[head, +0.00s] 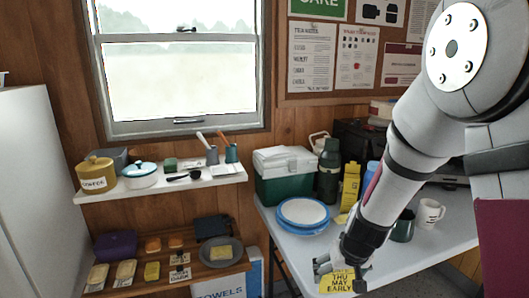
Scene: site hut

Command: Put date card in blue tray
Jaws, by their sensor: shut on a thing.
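The date card (337,283) is yellow with dark lettering, "THU MAY EARLY", at the bottom of the head view by the white table's front edge. My gripper (332,268) points down and is shut on it; the arm and fingers hide the card's upper part. I cannot tell whether the card touches the table. No blue tray shows clearly. A round blue dish with a white top (303,212) stands on the table, above and left of the gripper. A dark blue holder (212,228) stands on the lower shelf.
A green cooler (285,178), a dark green flask (328,171) and a yellow carton (350,186) stand behind the dish. A dark mug (403,226) and a white mug (429,213) stand right of my arm. Two wall shelves at left hold several things, including a grey plate (235,243).

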